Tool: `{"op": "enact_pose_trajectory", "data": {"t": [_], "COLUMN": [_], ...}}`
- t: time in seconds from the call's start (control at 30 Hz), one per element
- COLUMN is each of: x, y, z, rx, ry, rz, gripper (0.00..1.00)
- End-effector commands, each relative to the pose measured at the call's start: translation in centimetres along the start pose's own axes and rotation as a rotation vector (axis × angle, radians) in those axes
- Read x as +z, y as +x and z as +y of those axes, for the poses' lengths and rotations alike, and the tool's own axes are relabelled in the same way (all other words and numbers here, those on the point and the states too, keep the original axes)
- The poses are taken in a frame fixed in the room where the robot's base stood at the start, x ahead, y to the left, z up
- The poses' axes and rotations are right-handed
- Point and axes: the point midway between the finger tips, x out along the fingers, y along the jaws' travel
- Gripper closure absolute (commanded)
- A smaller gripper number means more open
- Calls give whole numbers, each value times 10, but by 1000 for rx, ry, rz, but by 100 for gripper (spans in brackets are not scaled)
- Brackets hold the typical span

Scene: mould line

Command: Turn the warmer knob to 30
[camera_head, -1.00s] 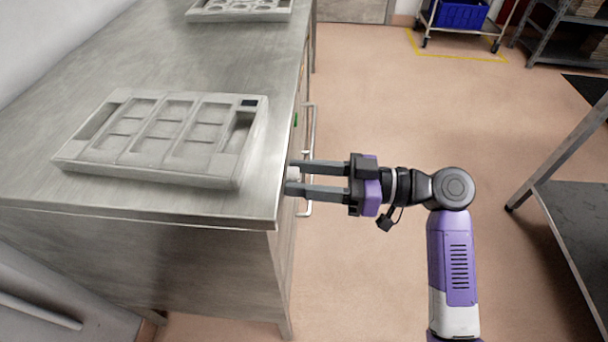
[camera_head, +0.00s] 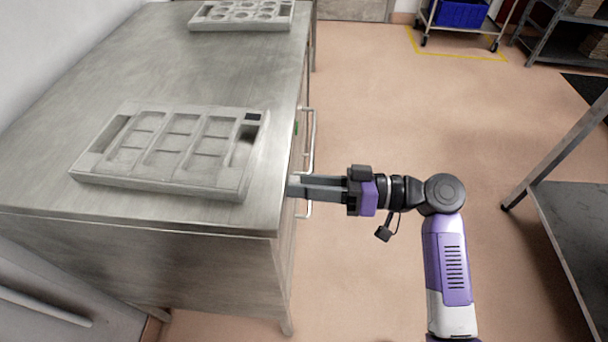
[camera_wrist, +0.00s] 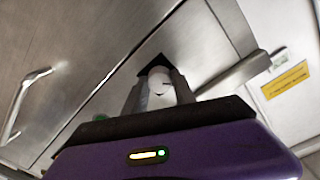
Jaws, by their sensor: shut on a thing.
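The warmer knob (camera_wrist: 161,84) is a small round pale knob with a dark mark, in front of a black plate on the steel front of the cabinet. My gripper (camera_wrist: 160,92) is shut on it, with one finger on each side. In the head view my gripper (camera_head: 292,186) reaches left to the cabinet's side face, just under the worktop edge. The fingers there look nearly stacked, and the knob is hidden. I cannot read any scale numbers.
A grey mould tray (camera_head: 88,166) lies on the steel worktop (camera_head: 150,65), with another mould (camera_head: 240,26) farther back. A bar handle (camera_head: 311,145) juts from the cabinet beside my gripper. A green part (camera_wrist: 100,117) sits near the knob. A shelf table (camera_head: 575,215) stands right; floor between is clear.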

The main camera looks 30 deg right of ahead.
Motion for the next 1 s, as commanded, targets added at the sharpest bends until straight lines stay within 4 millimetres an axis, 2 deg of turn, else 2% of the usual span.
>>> {"op": "enact_pose_trajectory", "data": {"t": [0.03,0.6,1.0], "x": [-5,-5,-3], "y": [0,0,0], "z": [-3,-2,0], "rx": [2,6,8], "ry": [46,572,804], "rz": [-3,-27,-37], "gripper": [100,100,100]}}
